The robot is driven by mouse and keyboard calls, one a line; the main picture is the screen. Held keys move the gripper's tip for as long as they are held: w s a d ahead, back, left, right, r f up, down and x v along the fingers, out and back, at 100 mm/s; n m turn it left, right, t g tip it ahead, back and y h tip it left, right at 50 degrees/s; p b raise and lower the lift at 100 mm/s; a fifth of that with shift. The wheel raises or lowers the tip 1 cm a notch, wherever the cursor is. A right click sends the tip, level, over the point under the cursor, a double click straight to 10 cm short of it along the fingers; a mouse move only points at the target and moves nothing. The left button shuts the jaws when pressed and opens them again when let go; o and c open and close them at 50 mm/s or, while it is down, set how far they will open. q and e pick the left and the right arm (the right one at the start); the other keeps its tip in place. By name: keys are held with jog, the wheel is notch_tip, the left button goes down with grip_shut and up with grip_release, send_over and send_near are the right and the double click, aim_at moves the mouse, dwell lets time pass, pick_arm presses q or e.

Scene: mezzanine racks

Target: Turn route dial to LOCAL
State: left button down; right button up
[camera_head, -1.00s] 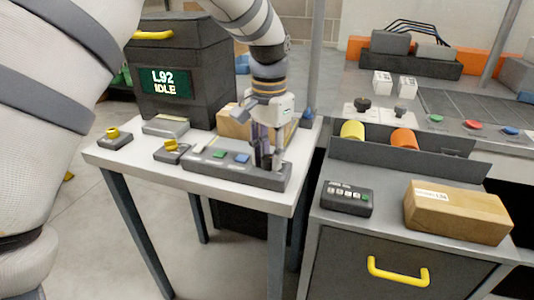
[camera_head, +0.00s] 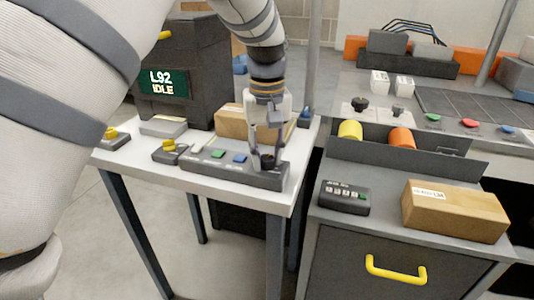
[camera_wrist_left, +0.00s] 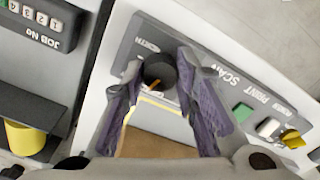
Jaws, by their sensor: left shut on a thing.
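The route dial (camera_head: 267,161) is a dark round knob at the right end of a grey control panel (camera_head: 225,170) on the white table. In the left wrist view the dial (camera_wrist_left: 159,71) has an orange pointer mark toward the picture's lower left, and a small label beside it is hard to read. My left gripper (camera_head: 266,153) points down and is shut on the dial. Its purple-padded fingers stand on either side of the knob in the wrist view. I cannot read LOCAL in either view. My right gripper is not in view.
A cardboard box (camera_head: 230,122) stands behind the panel. A dark cabinet (camera_head: 185,75) shows "L92 IDLE". A keypad (camera_head: 344,197) and another box (camera_head: 454,210) sit on the right-hand cabinet.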

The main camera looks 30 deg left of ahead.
aim_at(266, 158)
pick_arm(q)
jog(key=shift+n, duration=1.8)
jog(key=c, duration=1.2)
grip_release()
jog(key=shift+c, duration=0.2)
notch_tip(266, 158, up, 12)
